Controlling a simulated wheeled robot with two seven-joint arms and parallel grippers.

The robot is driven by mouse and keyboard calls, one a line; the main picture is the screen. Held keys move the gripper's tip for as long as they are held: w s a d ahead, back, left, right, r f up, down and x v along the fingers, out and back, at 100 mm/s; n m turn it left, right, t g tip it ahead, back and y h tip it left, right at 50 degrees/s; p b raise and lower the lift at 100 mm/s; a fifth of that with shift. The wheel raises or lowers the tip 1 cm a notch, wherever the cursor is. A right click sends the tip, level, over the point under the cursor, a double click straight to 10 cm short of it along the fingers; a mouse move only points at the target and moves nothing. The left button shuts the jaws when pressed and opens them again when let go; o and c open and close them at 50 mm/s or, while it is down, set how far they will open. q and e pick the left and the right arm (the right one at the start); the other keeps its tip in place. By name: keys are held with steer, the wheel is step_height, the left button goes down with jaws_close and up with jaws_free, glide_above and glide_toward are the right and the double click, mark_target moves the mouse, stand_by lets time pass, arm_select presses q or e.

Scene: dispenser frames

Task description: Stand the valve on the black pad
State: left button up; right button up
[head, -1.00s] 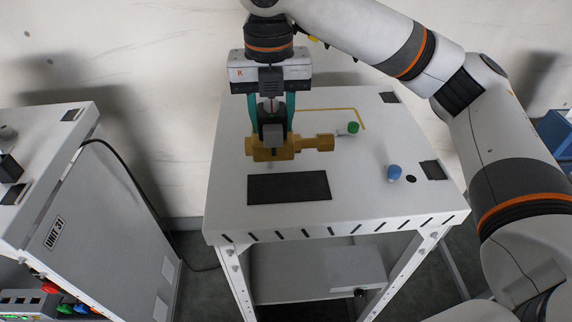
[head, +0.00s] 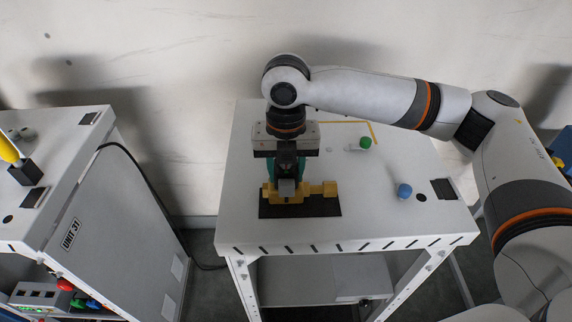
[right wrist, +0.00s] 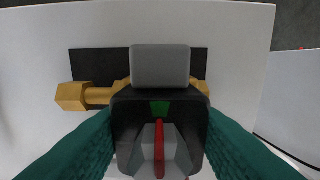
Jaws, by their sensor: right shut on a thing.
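The brass-yellow valve (head: 318,189) is at the black pad (head: 300,209) on the white table, its hex-ended pipe pointing right in the head view. My right gripper (head: 287,186) points down and is shut on the valve's middle. In the right wrist view the valve (right wrist: 72,96) lies across the black pad (right wrist: 98,62), partly hidden by the gripper (right wrist: 158,110). I cannot tell whether the valve's underside touches the pad. My left gripper is not in view.
A green-capped piece (head: 365,143) and a blue knob (head: 404,190) stand on the table to the right. A small dark square (head: 443,189) lies near the right edge. A grey unit (head: 110,225) stands left of the table, across a gap.

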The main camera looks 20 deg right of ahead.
steer(key=shift+s+a+r, duration=0.1)
steer(key=shift+s, duration=0.05)
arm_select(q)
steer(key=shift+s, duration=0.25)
arm_select(e)
steer(key=o, duration=1.4)
steer(key=shift+f, duration=0.2)
steer(key=shift+c, duration=0.2)
steer(key=shift+r, duration=0.25)
steer(key=shift+r+b, duration=0.25)
steer(key=shift+b, duration=0.05)
step_height(320, 180, up, 11)
steer(key=b, duration=0.3)
steer(key=shift+f, duration=0.2)
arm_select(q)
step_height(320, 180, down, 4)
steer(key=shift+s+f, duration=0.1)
arm_select(e)
steer(key=shift+r, duration=0.4)
steer(key=shift+f, duration=0.1)
